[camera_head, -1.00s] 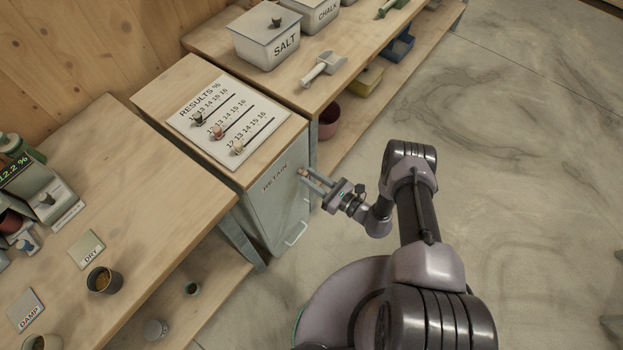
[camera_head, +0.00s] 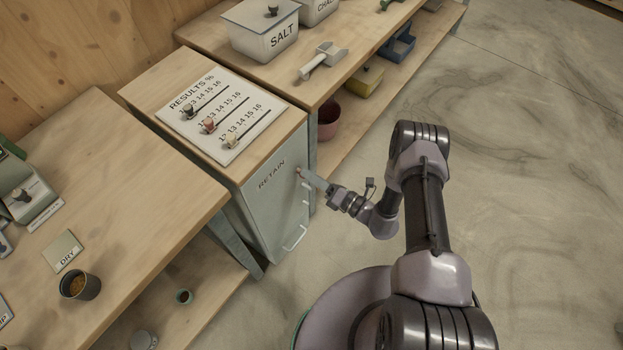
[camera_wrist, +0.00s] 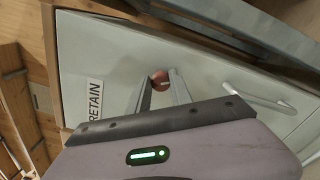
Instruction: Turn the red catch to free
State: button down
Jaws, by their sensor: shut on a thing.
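The red catch (camera_wrist: 160,80) is a small round red knob with a pale mark, on the grey-green front of the cabinet marked RETAIN (camera_head: 257,207). My gripper (camera_wrist: 161,88) has its two fingers on either side of the catch, shut on it. In the head view my gripper (camera_head: 303,173) reaches the upper right of the cabinet front, and its fingers largely hide the catch. The cabinet door looks closed. I cannot read which position the catch is in.
A pale bar handle (camera_head: 295,238) stands out low on the cabinet front. A results board (camera_head: 222,112) with several small sliders lies on the cabinet top. A bench with cups (camera_head: 80,286) is at left. The floor at right is clear.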

jog(key=m+b, duration=0.2)
jog(key=m, duration=0.3)
jog(key=shift+f+m, duration=0.15)
jog(key=shift+m, duration=0.55)
jog(key=c, duration=1.1)
grip_release()
jog(key=shift+c, duration=0.2)
jog(key=p+v, duration=0.4)
jog(key=v, duration=1.3)
jog(key=shift+s+d, duration=0.15)
